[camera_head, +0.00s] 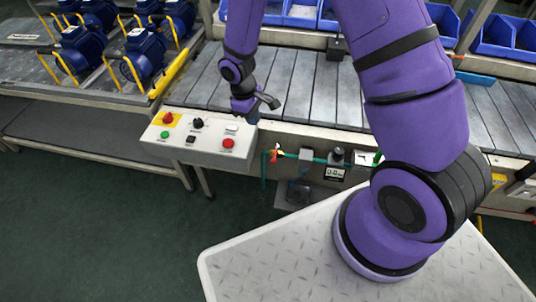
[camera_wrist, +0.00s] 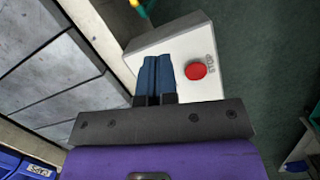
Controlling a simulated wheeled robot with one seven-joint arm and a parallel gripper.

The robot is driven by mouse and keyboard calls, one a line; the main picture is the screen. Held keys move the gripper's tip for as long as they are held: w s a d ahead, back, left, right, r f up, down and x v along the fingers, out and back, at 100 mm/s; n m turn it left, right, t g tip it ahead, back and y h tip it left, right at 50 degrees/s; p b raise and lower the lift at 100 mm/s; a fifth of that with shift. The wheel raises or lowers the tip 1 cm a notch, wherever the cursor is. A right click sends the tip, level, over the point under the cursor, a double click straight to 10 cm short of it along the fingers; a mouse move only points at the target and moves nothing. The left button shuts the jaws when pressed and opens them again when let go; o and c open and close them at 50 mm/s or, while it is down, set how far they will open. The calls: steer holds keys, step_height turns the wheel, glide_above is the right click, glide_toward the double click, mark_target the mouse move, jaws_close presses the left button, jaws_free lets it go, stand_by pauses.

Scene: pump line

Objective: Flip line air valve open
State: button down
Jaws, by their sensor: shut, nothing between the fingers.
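The line air valve (camera_head: 277,152) is a small fitting with red and yellow parts on a green air pipe, under the conveyor's front edge, just right of the control box. Its exact handle position is too small to read. My gripper (camera_head: 252,118) hangs above the right end of the control box, up and left of the valve and apart from it. In the wrist view my gripper's blue fingers (camera_wrist: 157,60) are shut together with nothing between them, over the box beside the red STOP button (camera_wrist: 196,71). A bit of yellow and green piping shows at that view's top edge.
The control box (camera_head: 205,154) with several buttons juts out left of the valve. The slatted conveyor (camera_head: 290,82) runs behind. A gauge unit (camera_head: 336,158) sits on the pipe to the right. Blue pumps (camera_head: 145,52) stand on a left bench. Floor in front is clear.

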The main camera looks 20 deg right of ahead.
steer(key=shift+s+a+f+n, duration=0.15)
steer(key=shift+a+f, duration=0.05)
steer(key=shift+f, duration=0.45)
steer(key=shift+s+a+f+n, duration=0.15)
steer(key=shift+f, duration=0.45)
glide_toward(275, 154)
step_height(275, 154, down, 7)
steer(key=s+a, duration=0.1)
steer(key=a, duration=0.1)
steer(key=shift+s+d, duration=0.1)
steer(key=shift+s, duration=0.45)
steer(key=shift+d, duration=0.1)
steer(key=shift+s+n, duration=0.15)
steer(key=shift+n, duration=0.15)
